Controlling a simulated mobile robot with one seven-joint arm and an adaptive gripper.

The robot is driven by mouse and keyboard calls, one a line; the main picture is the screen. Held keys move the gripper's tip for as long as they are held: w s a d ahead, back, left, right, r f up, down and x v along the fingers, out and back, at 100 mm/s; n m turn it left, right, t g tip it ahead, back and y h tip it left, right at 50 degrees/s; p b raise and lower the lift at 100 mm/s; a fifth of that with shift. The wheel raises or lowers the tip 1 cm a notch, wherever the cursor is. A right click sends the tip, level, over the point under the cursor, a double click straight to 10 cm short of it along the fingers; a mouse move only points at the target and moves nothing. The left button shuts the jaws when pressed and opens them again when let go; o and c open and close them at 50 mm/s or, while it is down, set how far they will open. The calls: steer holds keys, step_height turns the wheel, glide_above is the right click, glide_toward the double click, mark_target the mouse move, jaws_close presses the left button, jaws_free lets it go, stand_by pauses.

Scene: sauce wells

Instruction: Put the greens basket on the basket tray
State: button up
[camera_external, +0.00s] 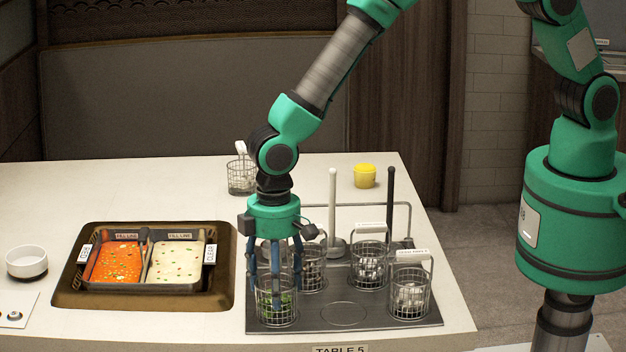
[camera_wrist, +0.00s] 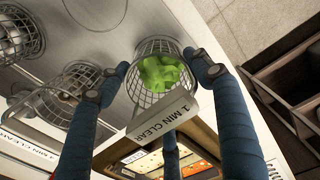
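The greens basket (camera_external: 277,311) is a wire mesh basket with chopped greens inside. It is upright at the front left corner of the dark basket tray (camera_external: 395,321). My gripper (camera_external: 277,283) points straight down at it, with blue fingers on both sides of its rim. In the wrist view, the greens basket (camera_wrist: 158,78) lies between my fingertips, and its white handle label reads "1 MIN CLEAR". The fingertips are very near the rim; I cannot tell whether they press on it. Whether the basket's bottom touches the tray is also unclear.
Other wire baskets stand on the tray, including the front right one (camera_external: 410,297) and one behind it (camera_external: 369,268). An empty round spot (camera_external: 343,313) lies between the front baskets. Sauce wells (camera_external: 180,263) stand to the left, a yellow tub (camera_external: 365,176) behind.

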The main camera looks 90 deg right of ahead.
steer(key=o, duration=0.3)
step_height(320, 180, up, 12)
steer(key=shift+r+p, duration=0.15)
steer(key=shift+p, duration=0.75)
stand_by(0.4)
steer(key=shift+r, duration=0.1)
